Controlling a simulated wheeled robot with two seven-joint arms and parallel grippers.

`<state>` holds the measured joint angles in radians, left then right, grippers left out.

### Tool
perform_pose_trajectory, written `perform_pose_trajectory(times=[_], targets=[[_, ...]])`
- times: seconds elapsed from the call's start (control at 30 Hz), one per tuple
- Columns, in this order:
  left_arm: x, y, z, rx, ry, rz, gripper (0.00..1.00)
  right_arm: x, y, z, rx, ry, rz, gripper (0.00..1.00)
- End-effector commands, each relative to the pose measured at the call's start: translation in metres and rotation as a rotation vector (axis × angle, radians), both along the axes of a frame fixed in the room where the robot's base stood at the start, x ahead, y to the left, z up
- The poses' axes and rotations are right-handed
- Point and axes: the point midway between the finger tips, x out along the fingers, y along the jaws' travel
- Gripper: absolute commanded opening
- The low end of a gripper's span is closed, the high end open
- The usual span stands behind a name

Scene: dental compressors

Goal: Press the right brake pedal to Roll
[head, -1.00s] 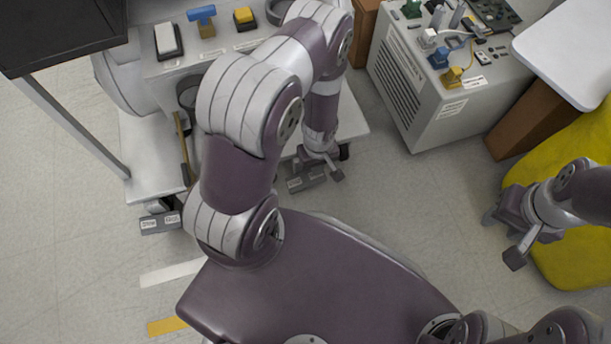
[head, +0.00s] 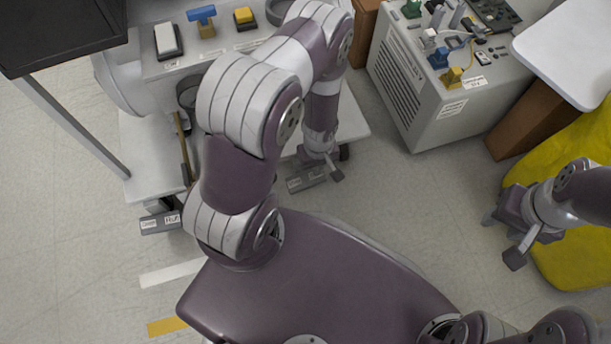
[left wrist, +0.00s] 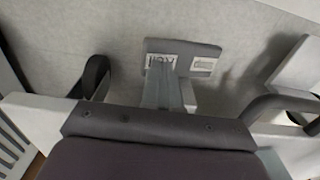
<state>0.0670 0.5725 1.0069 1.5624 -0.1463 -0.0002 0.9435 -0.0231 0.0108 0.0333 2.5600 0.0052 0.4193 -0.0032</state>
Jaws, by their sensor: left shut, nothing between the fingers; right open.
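The right brake pedal (head: 306,183) is a grey bar low at the cart's front right corner, partly behind my left gripper (head: 327,168) in the head view. In the left wrist view the pedal (left wrist: 205,50) shows two white labels; the left one seems to read Roll, upside down. My left gripper (left wrist: 168,92) is shut and empty, its fingertips over the pedal's near edge beside that label. I cannot tell whether they touch. My right gripper (head: 518,240) is open and empty, far to the right beside the yellow cover.
A second labelled pedal (head: 160,222) sits at the cart's front left corner. The white cart (head: 150,185) carries a unit partly hidden by my left arm. A grey compressor cabinet (head: 440,110) stands to the right, near a yellow cover (head: 580,220). The floor between is clear.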

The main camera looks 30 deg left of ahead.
Motion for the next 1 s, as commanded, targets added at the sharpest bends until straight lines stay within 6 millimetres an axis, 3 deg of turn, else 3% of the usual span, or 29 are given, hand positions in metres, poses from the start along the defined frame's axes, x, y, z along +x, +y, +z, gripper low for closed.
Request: perform_pose_trajectory(times=[1.0], targets=[[0.0001,0.0000,-0.0099,0.000,0.000,0.000,0.00,0.0000,0.0000,-0.0085,0.000,0.000,0.000,0.43]])
